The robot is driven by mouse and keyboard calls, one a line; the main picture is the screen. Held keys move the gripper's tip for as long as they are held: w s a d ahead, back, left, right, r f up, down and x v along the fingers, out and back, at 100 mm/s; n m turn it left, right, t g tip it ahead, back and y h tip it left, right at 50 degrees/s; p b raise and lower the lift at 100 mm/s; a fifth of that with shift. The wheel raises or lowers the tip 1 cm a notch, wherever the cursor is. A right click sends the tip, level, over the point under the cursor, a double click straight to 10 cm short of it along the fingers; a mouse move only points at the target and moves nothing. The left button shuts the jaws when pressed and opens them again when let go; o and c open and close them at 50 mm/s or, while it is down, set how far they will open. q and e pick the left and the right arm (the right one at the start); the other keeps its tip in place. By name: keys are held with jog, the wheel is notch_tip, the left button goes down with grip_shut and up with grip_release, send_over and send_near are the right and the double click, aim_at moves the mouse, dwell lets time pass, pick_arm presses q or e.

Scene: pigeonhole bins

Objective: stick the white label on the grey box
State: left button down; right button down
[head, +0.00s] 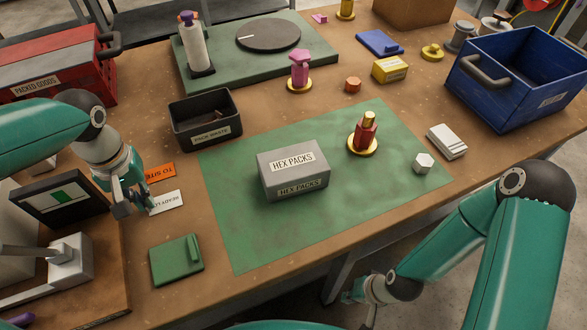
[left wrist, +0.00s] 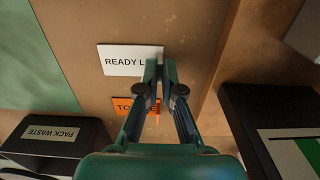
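The grey box (head: 293,170) stands on the green mat, with HEX PACKS labels on its top and front. The white label (head: 167,202), printed READY L…, lies on the table left of the mat; it also shows in the left wrist view (left wrist: 130,60). My left gripper (head: 130,205) is over the label's end, its fingertips (left wrist: 160,65) a narrow gap apart and hiding part of the print. Whether they touch the label is unclear. My right gripper (head: 352,292) is low at the table's front edge, small and partly hidden.
An orange label (head: 160,173) lies beside the white one. A black PACK WASTE bin (head: 205,120), a dark-framed screen (head: 60,198) and a green block (head: 176,260) surround the left gripper. A red-and-gold piece (head: 365,135) and white hex nut (head: 423,163) stand right of the box.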

pick_arm(q)
jog(key=shift+s+a+r+p, duration=0.1)
jog(key=shift+a+r+p, duration=0.1)
jog(key=shift+r+p, duration=0.6)
jog(key=shift+s+a+r+p, duration=0.1)
jog(key=shift+a+r+p, duration=0.1)
jog(key=shift+r+p, duration=0.6)
dwell(0.5)
jog(key=shift+r, duration=0.2)
